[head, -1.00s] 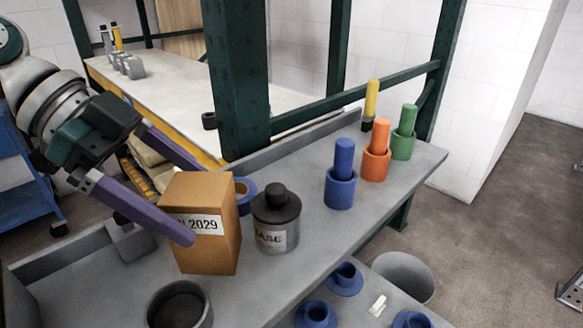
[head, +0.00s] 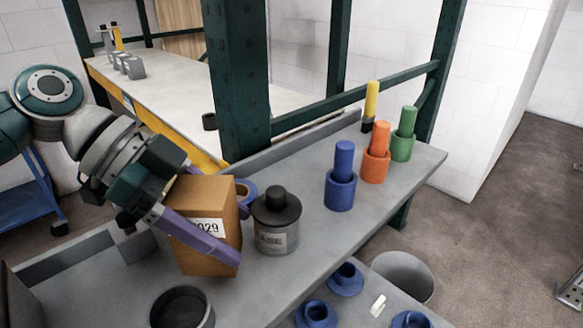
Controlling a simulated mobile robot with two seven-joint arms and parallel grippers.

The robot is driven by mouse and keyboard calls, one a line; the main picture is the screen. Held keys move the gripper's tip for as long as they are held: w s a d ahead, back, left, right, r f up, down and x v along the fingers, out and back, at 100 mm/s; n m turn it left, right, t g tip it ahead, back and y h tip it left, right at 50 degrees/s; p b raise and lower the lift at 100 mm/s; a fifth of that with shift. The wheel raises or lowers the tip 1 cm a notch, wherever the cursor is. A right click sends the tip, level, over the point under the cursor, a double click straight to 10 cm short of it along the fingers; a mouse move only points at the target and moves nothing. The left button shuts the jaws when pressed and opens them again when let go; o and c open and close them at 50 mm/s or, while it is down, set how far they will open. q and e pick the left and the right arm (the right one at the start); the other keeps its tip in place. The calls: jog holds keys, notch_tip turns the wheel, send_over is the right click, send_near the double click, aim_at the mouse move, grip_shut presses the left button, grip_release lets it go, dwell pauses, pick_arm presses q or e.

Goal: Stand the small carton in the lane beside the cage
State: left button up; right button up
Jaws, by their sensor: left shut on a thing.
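The small brown carton (head: 207,197), with a white label ending in "029", stands upright at the left of the grey shelf (head: 300,225). My left gripper (head: 240,236) is shut on it, one purple finger across the labelled front and the other mostly hidden behind. I cannot tell whether its base touches the shelf. A dark grey labelled bottle (head: 277,238) stands close to its right. The dark green post frame (head: 239,90) rises behind; I cannot tell which part is the cage or lane. My right gripper is not in view.
A blue tape roll (head: 247,192) lies behind the carton, a dark round cup (head: 181,308) in front. Blue (head: 341,190), orange (head: 375,165) and green (head: 402,145) cups with pegs stand at the right. Bare shelf shows between the bottle and the blue cup.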

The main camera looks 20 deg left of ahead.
pick_arm(q)
grip_shut()
dwell(0.3)
